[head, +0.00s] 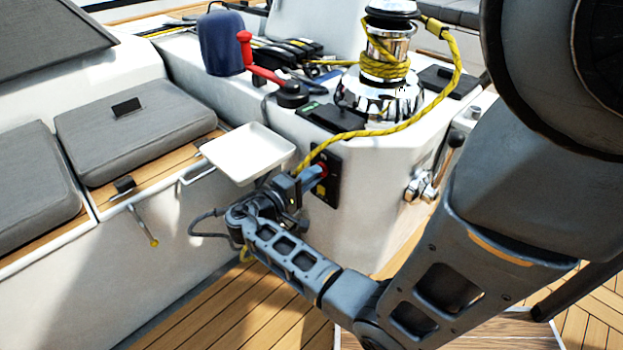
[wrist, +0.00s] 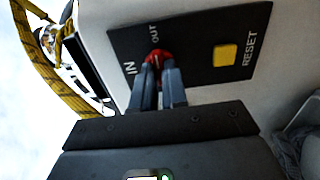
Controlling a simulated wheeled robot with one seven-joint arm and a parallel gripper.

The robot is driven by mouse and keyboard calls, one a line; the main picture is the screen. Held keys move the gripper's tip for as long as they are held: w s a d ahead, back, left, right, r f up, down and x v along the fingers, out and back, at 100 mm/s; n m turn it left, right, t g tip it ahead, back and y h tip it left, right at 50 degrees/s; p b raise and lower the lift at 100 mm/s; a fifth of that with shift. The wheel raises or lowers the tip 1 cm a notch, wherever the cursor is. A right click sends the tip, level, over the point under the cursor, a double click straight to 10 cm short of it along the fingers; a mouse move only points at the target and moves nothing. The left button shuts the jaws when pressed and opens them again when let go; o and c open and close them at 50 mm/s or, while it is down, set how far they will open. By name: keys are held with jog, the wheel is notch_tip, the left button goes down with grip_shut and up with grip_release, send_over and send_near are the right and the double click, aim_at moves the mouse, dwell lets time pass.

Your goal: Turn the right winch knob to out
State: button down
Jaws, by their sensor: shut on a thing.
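The right winch knob is a small red knob (wrist: 158,56) on a black panel (wrist: 190,48) labelled IN, OUT and RESET. In the wrist view the panel appears turned, with IN at the left of the knob and OUT above it. My gripper (wrist: 160,78) is shut on the red knob, its two fingers at the knob's sides. A pale line on the knob shows, but its exact setting is hard to tell. In the head view the knob (head: 322,169) shows just beyond my fingers on the panel (head: 332,188).
A yellow reset button (wrist: 225,55) is on the same panel. A white tray (head: 247,152) juts out close to my wrist. A yellow rope (head: 385,128) runs from the chrome winch (head: 378,98) down above the panel. Chrome handles (head: 418,186) are on the right wall.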

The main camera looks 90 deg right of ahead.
dwell(0.5)
jog(key=c, duration=1.2)
grip_release()
jog(key=shift+o, duration=0.2)
jog(key=shift+a, duration=0.1)
jog(key=v, duration=0.7)
jog(key=shift+w+a, duration=0.2)
jog(key=shift+w, duration=0.05)
jog(key=shift+f, duration=0.1)
